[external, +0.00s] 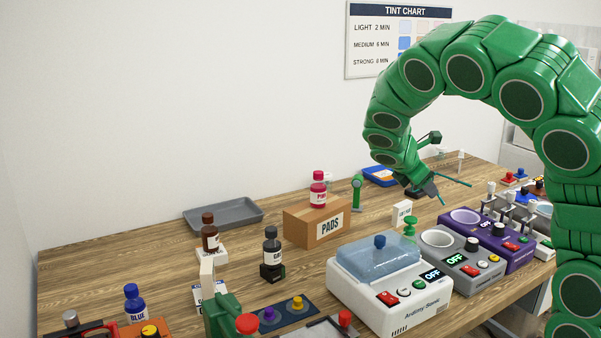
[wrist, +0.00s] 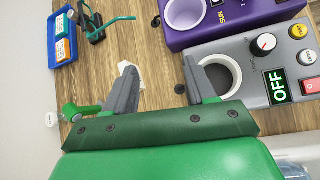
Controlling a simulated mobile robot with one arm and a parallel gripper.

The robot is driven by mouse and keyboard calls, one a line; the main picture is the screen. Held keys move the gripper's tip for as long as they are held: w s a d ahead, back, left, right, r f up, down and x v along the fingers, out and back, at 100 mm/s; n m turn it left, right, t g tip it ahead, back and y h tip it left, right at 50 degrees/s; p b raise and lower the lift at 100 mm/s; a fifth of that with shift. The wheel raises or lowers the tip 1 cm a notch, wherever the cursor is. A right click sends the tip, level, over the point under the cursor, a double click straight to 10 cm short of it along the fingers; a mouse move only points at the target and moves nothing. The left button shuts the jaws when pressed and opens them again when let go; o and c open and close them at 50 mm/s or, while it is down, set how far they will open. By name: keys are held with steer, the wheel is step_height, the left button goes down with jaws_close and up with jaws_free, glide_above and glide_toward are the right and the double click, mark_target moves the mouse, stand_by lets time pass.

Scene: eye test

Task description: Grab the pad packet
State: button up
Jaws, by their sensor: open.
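A small white packet (external: 402,213) with faint print stands on the wooden table, left of the purple and grey machines; I cannot read its label. In the wrist view a white thing (wrist: 124,66), likely this packet, shows behind the left finger and is mostly hidden. A brown cardboard box (external: 315,227) marked PADS stands further left with a pink bottle (external: 318,190) on it. My gripper (external: 428,188) is above the table behind the packet.
The purple machine (external: 492,232) and grey machine (external: 462,264) stand close on the right. The white cleaner with a blue lid (external: 380,255) is in front. A green post (external: 357,194) and blue tray (wrist: 64,52) are nearby. Open wood lies around the grey tray (external: 222,214).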

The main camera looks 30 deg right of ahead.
mark_target(401, 210)
steer(key=w+f+n+h, duration=0.1)
steer(key=w+f, duration=0.2)
steer(key=w+a+f+n+h, duration=0.1)
steer(key=w+f, duration=0.2)
steer(key=w, duration=0.1)
steer(key=w+f+n+h, duration=0.1)
steer(key=w+f+h, duration=0.1)
steer(key=w+f, duration=0.1)
steer(key=shift+w+a+f+t, duration=0.3)
steer(key=shift+w+f, duration=0.05)
steer(key=shift+f, duration=0.4)
steer(key=shift+x, duration=1.3)
steer(key=x, duration=0.4)
steer(key=shift+s+f, duration=0.25)
steer(key=shift+f, duration=0.05)
steer(key=shift+w+d+f, duration=0.1)
steer(key=shift+d+f, duration=0.1)
steer(key=shift+d, duration=0.3)
steer(key=c, duration=1)
steer(key=shift+r, duration=0.1)
